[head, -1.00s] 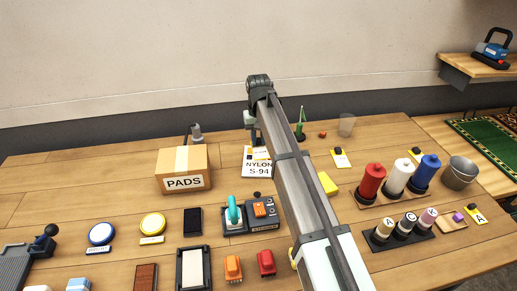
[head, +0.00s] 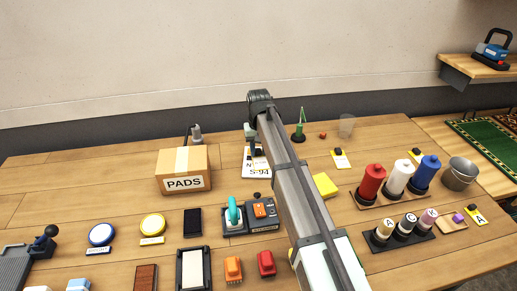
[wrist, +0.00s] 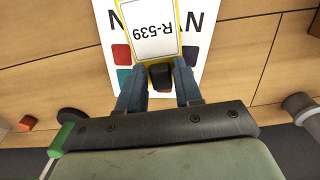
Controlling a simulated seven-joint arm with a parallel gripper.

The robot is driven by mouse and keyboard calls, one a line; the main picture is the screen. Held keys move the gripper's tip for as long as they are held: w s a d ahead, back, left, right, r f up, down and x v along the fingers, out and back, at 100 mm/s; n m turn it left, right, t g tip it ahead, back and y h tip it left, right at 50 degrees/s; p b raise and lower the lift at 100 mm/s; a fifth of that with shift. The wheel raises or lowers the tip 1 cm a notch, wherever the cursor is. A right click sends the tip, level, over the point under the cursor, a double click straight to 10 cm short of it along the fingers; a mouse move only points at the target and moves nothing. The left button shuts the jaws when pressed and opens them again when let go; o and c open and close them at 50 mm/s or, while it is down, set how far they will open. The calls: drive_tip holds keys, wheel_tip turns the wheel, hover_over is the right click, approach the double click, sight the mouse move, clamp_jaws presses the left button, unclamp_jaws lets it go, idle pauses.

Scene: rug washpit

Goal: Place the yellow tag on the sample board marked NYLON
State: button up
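The sample board (head: 247,171) is a white card lying on the table behind the control box; the wrist view shows it (wrist: 201,50) with coloured squares and partly covered black lettering. The yellow tag (wrist: 151,28) has a yellow border, a white label reading R-539 and a black grip block. It is over the middle of the board; I cannot tell whether it touches. My gripper (wrist: 160,78) has its fingers on both sides of the black block and appears shut on it. In the head view my arm partly hides the board and tag.
The PADS box (head: 184,170) stands left of the board. The control box (head: 250,214) with a teal handle is in front. A yellow block (head: 325,185) lies to the right of my arm. Spools (head: 371,181) stand farther right.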

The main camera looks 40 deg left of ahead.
sight(259, 152)
drive_tip(key=shift+o, duration=1.2)
wheel_tip(259, 152, up, 12)
drive_tip(key=shift+r, duration=0.15)
